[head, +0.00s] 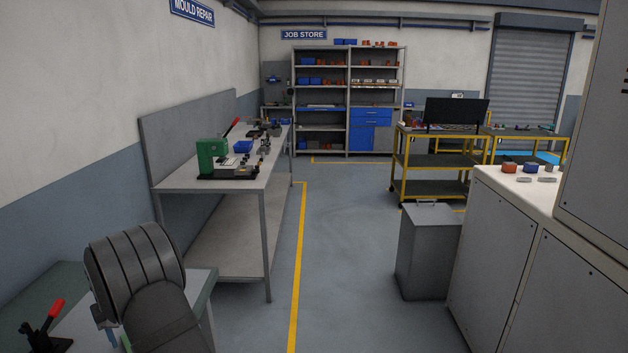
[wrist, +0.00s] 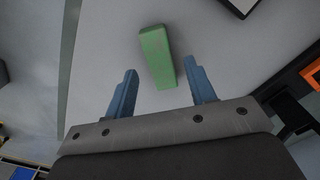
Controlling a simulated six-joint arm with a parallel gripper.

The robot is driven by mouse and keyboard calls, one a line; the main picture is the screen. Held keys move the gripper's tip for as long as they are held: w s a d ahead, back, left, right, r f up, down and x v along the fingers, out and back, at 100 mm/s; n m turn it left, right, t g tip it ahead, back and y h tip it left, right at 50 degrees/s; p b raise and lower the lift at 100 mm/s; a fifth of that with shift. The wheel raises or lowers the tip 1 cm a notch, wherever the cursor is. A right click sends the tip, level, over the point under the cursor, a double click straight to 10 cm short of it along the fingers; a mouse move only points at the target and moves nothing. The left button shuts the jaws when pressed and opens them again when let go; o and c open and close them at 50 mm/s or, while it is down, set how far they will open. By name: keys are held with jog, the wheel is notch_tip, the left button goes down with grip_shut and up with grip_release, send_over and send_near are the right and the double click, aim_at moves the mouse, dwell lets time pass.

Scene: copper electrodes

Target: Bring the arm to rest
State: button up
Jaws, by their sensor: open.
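My gripper (wrist: 162,88) is open in the wrist view, with its two blue fingers well apart. A green block (wrist: 157,57) lies on a light grey surface (wrist: 108,50) beyond the fingertips. Its near end reaches toward the gap between the fingers, and nothing is held. I cannot tell how far the fingers are above the surface.
A red-handled clamp (head: 48,325) stands at the lower left. A workbench (head: 180,178) with a green press (head: 212,158) is beyond. A grey bin (head: 428,250) and grey cabinets (head: 505,255) stand at the right. The middle floor is clear.

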notch_tip(320, 180, down, 3)
jog(key=shift+f, duration=0.1)
notch_tip(320, 180, up, 12)
notch_tip(320, 180, down, 12)
jog(key=shift+r, duration=0.15)
notch_tip(320, 180, up, 4)
jog(key=w+d+r, duration=0.3)
jog(key=d+r, duration=0.4)
jog(key=d, duration=0.4)
jog(key=w+d+f+m, duration=0.2)
jog(key=d+f, duration=0.3)
jog(key=d, duration=0.4)
jog(key=w+d+f+m, duration=0.2)
jog(key=d+f, duration=0.4)
jog(key=d, duration=0.3)
jog(key=s+d+f+m, duration=0.1)
jog(key=d+f+m, duration=0.1)
jog(key=d+f, duration=0.2)
jog(key=s+d+f+m, duration=0.2)
jog(key=d+f, duration=0.2)
jog(key=d, duration=0.7)
jog(key=shift+s+d, duration=0.15)
jog(key=shift+s, duration=0.05)
